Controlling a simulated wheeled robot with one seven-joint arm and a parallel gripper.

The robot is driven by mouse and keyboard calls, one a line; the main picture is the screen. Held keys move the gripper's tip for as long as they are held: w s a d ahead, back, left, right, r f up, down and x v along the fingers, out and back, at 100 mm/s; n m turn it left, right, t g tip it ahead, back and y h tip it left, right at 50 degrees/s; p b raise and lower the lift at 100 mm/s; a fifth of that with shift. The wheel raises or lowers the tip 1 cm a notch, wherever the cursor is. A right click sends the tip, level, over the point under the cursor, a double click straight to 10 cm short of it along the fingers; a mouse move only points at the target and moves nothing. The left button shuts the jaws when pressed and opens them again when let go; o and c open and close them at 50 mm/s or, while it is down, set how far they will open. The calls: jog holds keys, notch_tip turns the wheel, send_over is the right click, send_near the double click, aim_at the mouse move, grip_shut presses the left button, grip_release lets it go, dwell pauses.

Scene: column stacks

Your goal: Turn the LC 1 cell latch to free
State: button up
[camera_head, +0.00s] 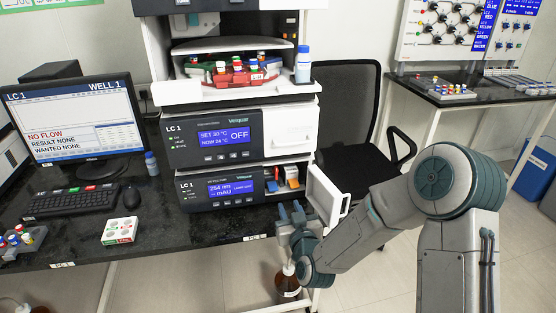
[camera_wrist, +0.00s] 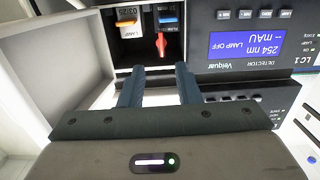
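The LC 1 detector (camera_head: 225,188) is the lowest unit of the LC 1 stack, and its display reads 254 nm and -- mAU. Its right bay is uncovered. In the wrist view, which is upside down, a red lever (camera_wrist: 161,44) shows below the blue-topped flow cell (camera_wrist: 168,22), beside an orange-topped lamp part (camera_wrist: 127,20). I take the red lever as the cell latch; its marked position is too small to read. My gripper (camera_head: 291,208) is in front of the bay. In the wrist view its two fingers (camera_wrist: 158,78) are apart and empty, close to the lever but not visibly touching it.
The detector's white door (camera_head: 328,196) hangs open at the right of the bay, and its panel (camera_wrist: 75,60) fills the left of the wrist view. A brown bottle (camera_head: 288,281) stands below the bench edge. The oven unit (camera_head: 238,136) sits directly above the detector.

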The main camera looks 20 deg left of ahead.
aim_at(276, 173)
jog(key=x, duration=0.4)
jog(key=r+p+x, duration=0.1)
jog(key=x, duration=0.4)
jog(key=r+p+x, duration=0.1)
jog(key=x, duration=0.3)
jog(key=shift+w+a, duration=0.3)
jog(key=shift+a, duration=0.05)
jog(key=shift+c, duration=0.3)
grip_shut()
